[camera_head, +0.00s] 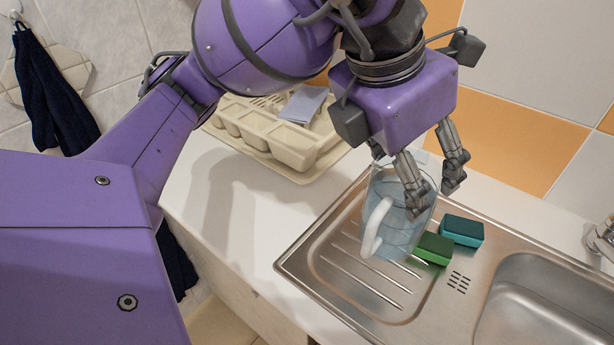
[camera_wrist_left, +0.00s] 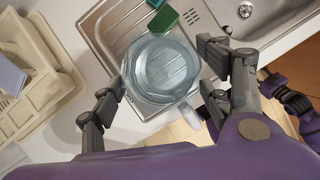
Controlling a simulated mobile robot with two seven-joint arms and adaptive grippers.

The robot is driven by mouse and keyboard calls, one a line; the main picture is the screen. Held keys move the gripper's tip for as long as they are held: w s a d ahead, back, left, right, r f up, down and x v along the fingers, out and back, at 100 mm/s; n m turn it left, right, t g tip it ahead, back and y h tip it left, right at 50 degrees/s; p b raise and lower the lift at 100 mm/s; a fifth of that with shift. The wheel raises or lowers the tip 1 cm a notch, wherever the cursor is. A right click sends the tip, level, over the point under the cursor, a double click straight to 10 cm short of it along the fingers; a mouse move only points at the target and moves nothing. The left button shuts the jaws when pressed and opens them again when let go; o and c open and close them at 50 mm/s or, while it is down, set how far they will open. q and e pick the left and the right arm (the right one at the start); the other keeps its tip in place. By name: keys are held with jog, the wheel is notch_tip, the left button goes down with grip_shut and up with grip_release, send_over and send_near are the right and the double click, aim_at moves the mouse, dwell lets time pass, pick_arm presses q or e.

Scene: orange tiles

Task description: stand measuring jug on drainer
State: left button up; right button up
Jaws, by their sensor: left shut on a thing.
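The measuring jug (camera_head: 392,225) is clear with a pale handle (camera_head: 375,228). It also shows in the left wrist view (camera_wrist_left: 160,70), seen from above. My left gripper (camera_head: 431,194) is shut on the jug, with fingers on opposite sides of it in the left wrist view (camera_wrist_left: 162,82). The jug is over the ribbed steel drainer (camera_head: 345,275), near the sponges. I cannot tell whether its base touches the drainer. Part of my right arm (camera_wrist_left: 298,105) seems to show at the right of the left wrist view; its fingers are unclear.
A green sponge (camera_head: 433,249) and a teal sponge (camera_head: 462,231) lie close beside the jug. The sink bowl (camera_head: 560,300) is to the right, with a tap (camera_head: 600,238) behind. A cream dish rack (camera_head: 290,150) stands on the counter (camera_head: 215,205) at back left.

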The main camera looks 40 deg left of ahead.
pick_arm(q)
jog(key=w+a+f, duration=0.7)
jog(key=w+f, duration=0.2)
jog(key=f, duration=0.2)
jog(key=shift+a+f+b, duration=0.2)
jog(key=shift+f+b, duration=0.15)
jog(key=shift+w, duration=0.1)
jog(key=shift+f, duration=0.2)
jog(key=o, duration=2.1)
